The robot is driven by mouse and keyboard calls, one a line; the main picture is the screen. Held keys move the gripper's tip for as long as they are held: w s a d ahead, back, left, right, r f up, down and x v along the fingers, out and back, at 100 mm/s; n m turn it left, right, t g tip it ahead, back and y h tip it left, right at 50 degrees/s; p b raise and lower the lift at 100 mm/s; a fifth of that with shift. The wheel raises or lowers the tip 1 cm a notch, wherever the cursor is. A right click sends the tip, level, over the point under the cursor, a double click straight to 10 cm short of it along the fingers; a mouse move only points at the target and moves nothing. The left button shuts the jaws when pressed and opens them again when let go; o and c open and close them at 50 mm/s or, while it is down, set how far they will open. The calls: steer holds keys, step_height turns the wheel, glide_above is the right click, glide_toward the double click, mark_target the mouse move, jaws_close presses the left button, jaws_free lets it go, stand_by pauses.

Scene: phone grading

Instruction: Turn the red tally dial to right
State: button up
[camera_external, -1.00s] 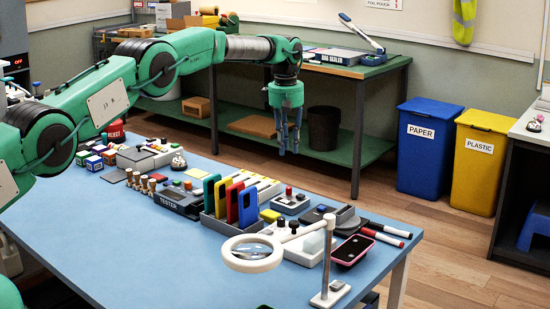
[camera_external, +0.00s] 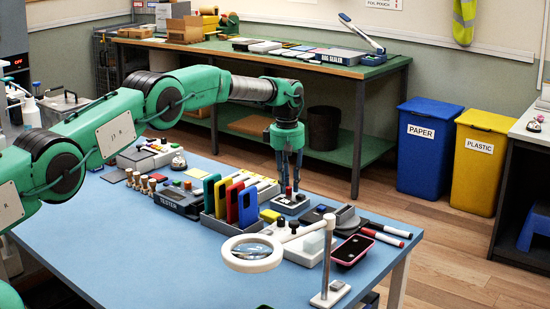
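The red tally dial (camera_external: 289,191) stands on top of a small grey box (camera_external: 291,207) near the back edge of the blue table. My gripper (camera_external: 289,183) points straight down over this box, with its fingertips at about the height of the dial. The fingers look spread, with a gap between them, and the dial shows low between them. I cannot tell whether either finger touches it.
Phones in a grey rack (camera_external: 229,208) stand just left of the box. A tester (camera_external: 180,200) is farther left. A magnifier (camera_external: 252,253) on a stand, markers (camera_external: 383,237) and a pink phone (camera_external: 352,250) lie nearer the front right.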

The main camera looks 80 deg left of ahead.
steer(key=shift+f, duration=0.45)
jaws_close()
